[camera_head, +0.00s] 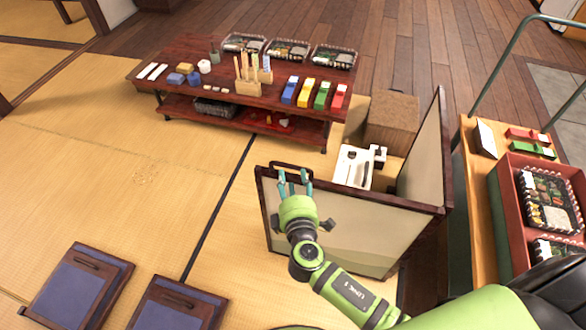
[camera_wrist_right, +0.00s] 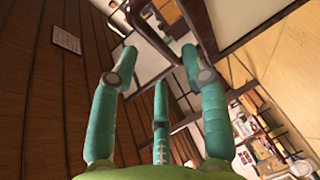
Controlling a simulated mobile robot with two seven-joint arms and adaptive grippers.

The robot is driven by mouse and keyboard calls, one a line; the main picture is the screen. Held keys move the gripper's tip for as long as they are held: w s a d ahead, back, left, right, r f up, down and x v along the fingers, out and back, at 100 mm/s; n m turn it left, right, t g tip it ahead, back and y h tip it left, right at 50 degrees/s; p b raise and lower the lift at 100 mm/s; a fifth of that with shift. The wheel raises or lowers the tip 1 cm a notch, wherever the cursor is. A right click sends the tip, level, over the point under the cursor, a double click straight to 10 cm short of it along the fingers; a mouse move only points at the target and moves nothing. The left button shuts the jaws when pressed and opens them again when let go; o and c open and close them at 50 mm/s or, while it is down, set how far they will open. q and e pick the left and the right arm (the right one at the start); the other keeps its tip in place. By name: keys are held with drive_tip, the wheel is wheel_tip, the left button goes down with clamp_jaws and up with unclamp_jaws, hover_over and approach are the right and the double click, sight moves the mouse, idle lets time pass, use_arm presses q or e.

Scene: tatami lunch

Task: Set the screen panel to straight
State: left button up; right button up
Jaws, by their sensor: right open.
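The folding screen panel (camera_head: 345,227) has cream faces in dark wooden frames. Its two leaves meet at a corner on the right, so it stands bent, not straight. The near leaf runs left from the corner; the other leaf (camera_head: 424,158) runs toward the back. A dark handle loop tops the near leaf's left end. My right gripper (camera_head: 295,182) is open at that end, its teal fingers overlapping the handle area. In the right wrist view the open fingers (camera_wrist_right: 160,62) spread near dark wooden bars; I cannot tell whether they touch. My left gripper is out of view.
A low dark red table (camera_head: 222,73) with blocks and trays stands behind. A brown box (camera_head: 391,121) and a white board (camera_head: 352,168) sit within the screen's angle. A wooden cart (camera_head: 482,200) stands close on the right. Two cushioned floor seats lie front left; the tatami between is clear.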

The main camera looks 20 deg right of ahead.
sight(290, 166)
drive_tip(key=x, duration=0.4)
drive_tip(key=shift+w+r, duration=0.1)
drive_tip(key=shift+w, duration=0.65)
drive_tip(key=shift+w+d, duration=0.15)
drive_tip(key=shift+w, duration=0.2)
clamp_jaws()
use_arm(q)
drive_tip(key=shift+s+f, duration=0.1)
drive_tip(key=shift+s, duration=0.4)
